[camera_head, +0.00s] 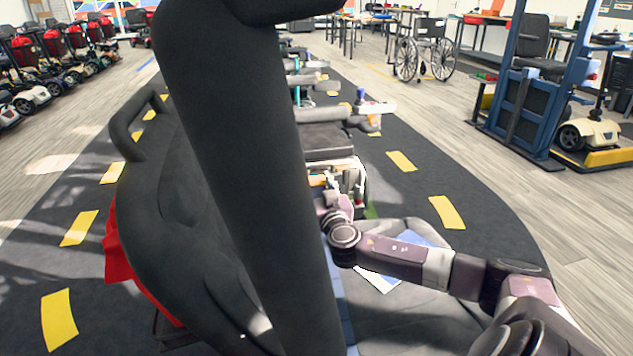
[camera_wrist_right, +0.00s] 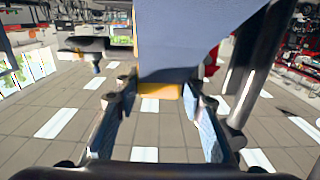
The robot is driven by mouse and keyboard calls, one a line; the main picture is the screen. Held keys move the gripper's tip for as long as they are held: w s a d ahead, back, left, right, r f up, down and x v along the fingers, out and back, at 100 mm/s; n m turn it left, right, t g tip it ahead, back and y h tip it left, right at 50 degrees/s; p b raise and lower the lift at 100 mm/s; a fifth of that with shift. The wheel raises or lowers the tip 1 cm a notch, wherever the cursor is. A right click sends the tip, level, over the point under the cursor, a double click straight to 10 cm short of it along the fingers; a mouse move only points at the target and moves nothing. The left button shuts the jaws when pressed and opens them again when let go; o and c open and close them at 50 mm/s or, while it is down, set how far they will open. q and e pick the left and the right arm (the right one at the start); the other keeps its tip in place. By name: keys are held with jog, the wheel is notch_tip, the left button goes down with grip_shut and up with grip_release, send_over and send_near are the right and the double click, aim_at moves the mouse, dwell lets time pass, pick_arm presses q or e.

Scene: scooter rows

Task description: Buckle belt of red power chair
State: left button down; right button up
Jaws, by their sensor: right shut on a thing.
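The power chair shows from behind in the head view, with a dark backrest (camera_head: 185,235) and a red part (camera_head: 117,245) at its left edge. A thick dark shape, which I cannot name for sure, crosses in front and hides most of the seat. My right gripper (camera_head: 345,185) is beyond the chair back, to the right of that shape. I cannot tell whether this is the belt. The buckle is not visible. My left gripper is not in view.
Several other chairs stand in a row ahead (camera_head: 325,135). A wheelchair (camera_head: 424,52) is at the back right, and a blue-framed stand (camera_head: 525,110) is at right. Red scooters (camera_head: 53,42) line the left. Open floor lies on both sides of the dark mat.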

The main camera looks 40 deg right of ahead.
jog(key=shift+s+a+f, duration=0.1)
jog(key=shift+a+f, duration=0.05)
jog(key=shift+f, duration=0.55)
jog(key=o, duration=1.1)
jog(key=shift+c, duration=0.2)
jog(key=shift+o, duration=1.1)
jog(key=shift+r, duration=0.15)
jog(key=v, duration=1.1)
jog(key=shift+s+a+r, duration=0.15)
jog(key=shift+s, duration=0.25)
